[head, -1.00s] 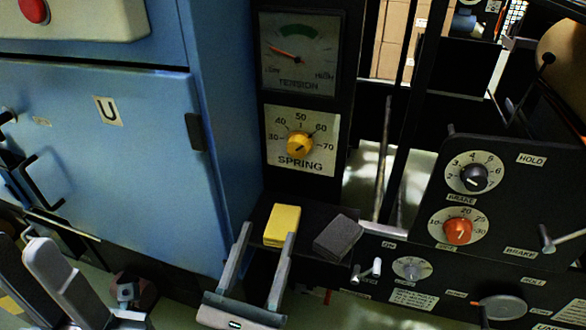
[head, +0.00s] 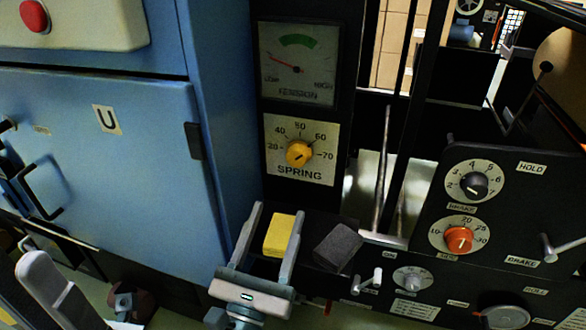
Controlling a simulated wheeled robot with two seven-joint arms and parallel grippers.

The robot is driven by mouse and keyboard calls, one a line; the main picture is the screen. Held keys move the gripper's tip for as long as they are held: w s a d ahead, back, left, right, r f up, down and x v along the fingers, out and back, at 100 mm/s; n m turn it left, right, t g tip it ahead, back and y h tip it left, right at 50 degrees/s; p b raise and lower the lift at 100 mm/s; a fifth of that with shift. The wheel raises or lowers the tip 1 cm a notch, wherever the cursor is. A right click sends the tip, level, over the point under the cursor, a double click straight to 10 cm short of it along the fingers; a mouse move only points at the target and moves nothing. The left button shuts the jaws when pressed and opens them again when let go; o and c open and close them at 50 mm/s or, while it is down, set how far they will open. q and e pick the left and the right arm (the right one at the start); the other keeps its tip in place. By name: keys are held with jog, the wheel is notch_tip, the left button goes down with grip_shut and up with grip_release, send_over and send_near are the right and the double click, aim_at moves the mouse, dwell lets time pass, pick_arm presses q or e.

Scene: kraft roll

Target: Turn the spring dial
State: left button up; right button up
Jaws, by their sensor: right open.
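The spring dial (head: 299,154) is a yellow knob on a white plate lettered SPRING, with numbers around it, on a black upright panel. Above it is the tension gauge (head: 297,64), its red needle toward the low side, left of the green band. My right gripper (head: 277,209) is open below the dial, apart from it, its fingers pointing up the picture. A yellow block (head: 280,236) shows between its fingers; I cannot tell whether they touch it. My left gripper (head: 48,285) is partly in view at the bottom left, away from the dial; its opening is unclear.
A dark grey block (head: 338,248) lies right of the yellow one on a black ledge. A blue cabinet (head: 110,160) stands at left. At right, a black panel carries a black knob (head: 474,186), an orange knob (head: 458,240) and levers.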

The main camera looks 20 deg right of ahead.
aim_at(295, 161)
jog(key=x, duration=1.1)
jog(key=shift+w+d+r+b, duration=0.15)
jog(key=shift+w+b, duration=0.1)
jog(key=shift+b, duration=0.15)
jog(key=c, duration=1)
